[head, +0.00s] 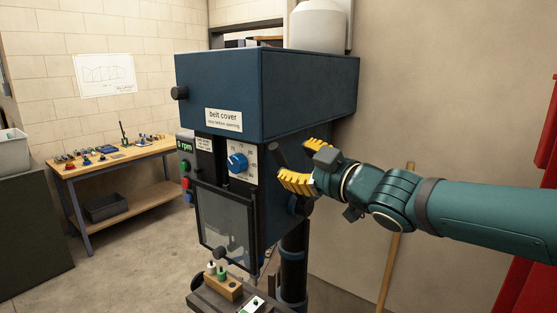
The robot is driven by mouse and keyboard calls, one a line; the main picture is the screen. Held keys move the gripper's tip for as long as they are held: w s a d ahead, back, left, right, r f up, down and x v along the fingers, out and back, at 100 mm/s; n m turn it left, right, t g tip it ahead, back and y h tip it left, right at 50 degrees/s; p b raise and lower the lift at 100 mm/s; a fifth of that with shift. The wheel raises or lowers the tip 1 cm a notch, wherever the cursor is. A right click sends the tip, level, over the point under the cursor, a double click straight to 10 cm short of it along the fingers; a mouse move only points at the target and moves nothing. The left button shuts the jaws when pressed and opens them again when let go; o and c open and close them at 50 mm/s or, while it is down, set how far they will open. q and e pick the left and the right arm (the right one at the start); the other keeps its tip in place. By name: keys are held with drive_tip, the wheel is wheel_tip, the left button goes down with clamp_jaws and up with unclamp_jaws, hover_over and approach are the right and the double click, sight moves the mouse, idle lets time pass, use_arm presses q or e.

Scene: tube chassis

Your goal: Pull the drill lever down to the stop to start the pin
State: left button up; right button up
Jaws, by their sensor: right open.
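The drill press has a dark blue head (255,92) with a belt cover label. A dark round hub (299,206) shows lower on that side, partly hidden by my right arm. My right gripper (295,163) is open, with its yellow fingers just right of the handle. I cannot tell whether they touch it. A clear guard (226,226) hangs in front of the drill. My left gripper is not in view.
Below the guard, a wooden block (223,286) with small white and green pieces sits on the drill table (204,301). A workbench (120,157) with small parts stands at the back left. A broom handle (396,262) leans behind my right arm. The floor at left is clear.

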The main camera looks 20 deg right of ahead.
sight(282, 156)
drive_tip(key=x, duration=0.6)
drive_tip(key=shift+w, duration=0.1)
clamp_jaws()
